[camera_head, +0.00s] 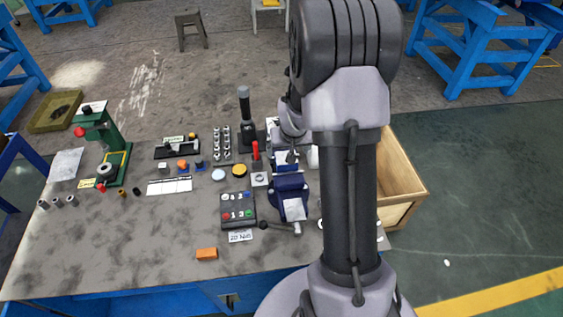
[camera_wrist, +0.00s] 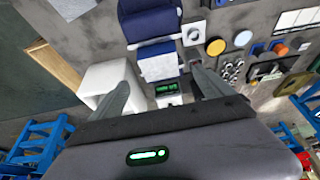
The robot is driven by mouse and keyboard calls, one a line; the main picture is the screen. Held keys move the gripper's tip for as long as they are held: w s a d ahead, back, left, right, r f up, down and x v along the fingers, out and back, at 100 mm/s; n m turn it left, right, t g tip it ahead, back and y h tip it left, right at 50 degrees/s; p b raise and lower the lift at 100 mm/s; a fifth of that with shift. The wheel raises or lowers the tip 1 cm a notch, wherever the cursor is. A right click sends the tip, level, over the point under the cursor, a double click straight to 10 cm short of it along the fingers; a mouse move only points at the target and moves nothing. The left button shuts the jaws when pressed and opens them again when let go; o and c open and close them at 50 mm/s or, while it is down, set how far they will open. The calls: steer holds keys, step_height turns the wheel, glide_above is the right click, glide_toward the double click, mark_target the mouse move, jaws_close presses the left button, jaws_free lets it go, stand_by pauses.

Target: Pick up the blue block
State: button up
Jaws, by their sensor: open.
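Between and beyond the fingers are a device with a green display (camera_wrist: 168,88) and the blue vise (camera_wrist: 150,22). The blue block is off to the right of the fingers there. In the head view my arm hides most of the gripper.
The blue vise (camera_head: 290,190) stands close by my arm. A yellow disc (camera_head: 239,170) and pale disc (camera_head: 218,174) lie between vise and block. A green press (camera_head: 110,145) stands left, a wooden crate (camera_head: 405,180) right. The bench's front left is mostly clear around an orange block (camera_head: 207,254).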

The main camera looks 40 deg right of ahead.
mark_target(280, 157)
steer(key=b+x, duration=0.2)
steer(key=x, duration=0.6)
steer(key=shift+f+b, duration=0.15)
steer(key=shift+b, duration=0.2)
steer(key=shift+s, duration=0.1)
steer(key=shift+c, duration=1.1)
jaws_close()
